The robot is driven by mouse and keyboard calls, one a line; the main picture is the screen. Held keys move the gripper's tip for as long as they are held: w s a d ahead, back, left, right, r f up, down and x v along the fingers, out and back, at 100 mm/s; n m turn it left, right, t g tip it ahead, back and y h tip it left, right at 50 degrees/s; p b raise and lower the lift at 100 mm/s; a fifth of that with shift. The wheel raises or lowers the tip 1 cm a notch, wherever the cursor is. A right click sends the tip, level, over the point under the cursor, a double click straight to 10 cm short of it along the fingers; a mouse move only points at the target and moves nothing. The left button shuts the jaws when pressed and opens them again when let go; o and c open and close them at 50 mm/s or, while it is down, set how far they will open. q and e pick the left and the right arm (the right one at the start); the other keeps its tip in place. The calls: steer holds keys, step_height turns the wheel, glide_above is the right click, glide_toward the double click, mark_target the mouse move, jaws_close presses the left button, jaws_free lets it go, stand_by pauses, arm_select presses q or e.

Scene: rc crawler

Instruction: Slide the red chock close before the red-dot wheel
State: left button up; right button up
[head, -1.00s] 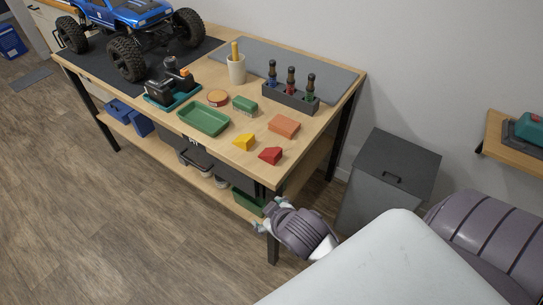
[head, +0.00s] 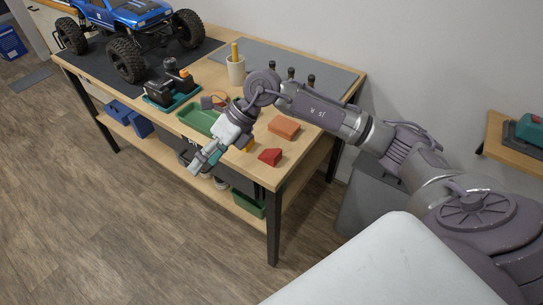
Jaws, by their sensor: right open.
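The red chock (head: 270,157) is a small wedge lying near the front right edge of the bench. The blue crawler (head: 128,13) stands on a dark mat at the bench's left end. Its black wheels (head: 126,60) show, but I cannot make out a red dot on any of them. My right gripper (head: 203,162) is open and empty, pointing down and left by the bench's front edge. It is to the left of the red chock and apart from it. My left gripper is not in view.
An orange block (head: 284,127), a green tray (head: 196,117), a teal-based tool stand (head: 172,100) and a cup (head: 236,72) stand on the bench. My right forearm covers part of the bottle rack.

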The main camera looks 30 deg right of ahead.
steer(key=w+d+h, duration=0.1)
steer(key=d+h, duration=0.3)
steer(key=d, duration=0.4)
steer(key=m+g+h, duration=0.1)
steer(key=m+h, duration=0.1)
steer(key=h, duration=0.3)
glide_above(277, 153)
steer(key=f, duration=0.6)
steer(key=shift+s+a+f, duration=0.15)
steer(key=shift+s+f, duration=0.05)
steer(key=shift+s, duration=0.15)
steer(key=shift+n, duration=0.3)
steer(key=shift+w+f+p, duration=0.15)
steer(key=shift+f+p, duration=0.25)
steer(key=shift+f, duration=1.15)
steer(key=shift+w+f+p, duration=0.1)
steer(key=shift+f+p, duration=0.25)
steer(key=shift+f, duration=1.15)
steer(key=shift+c, duration=0.3)
steer(key=c, duration=1.2)
steer(key=shift+c, duration=0.2)
steer(key=shift+r, duration=0.15)
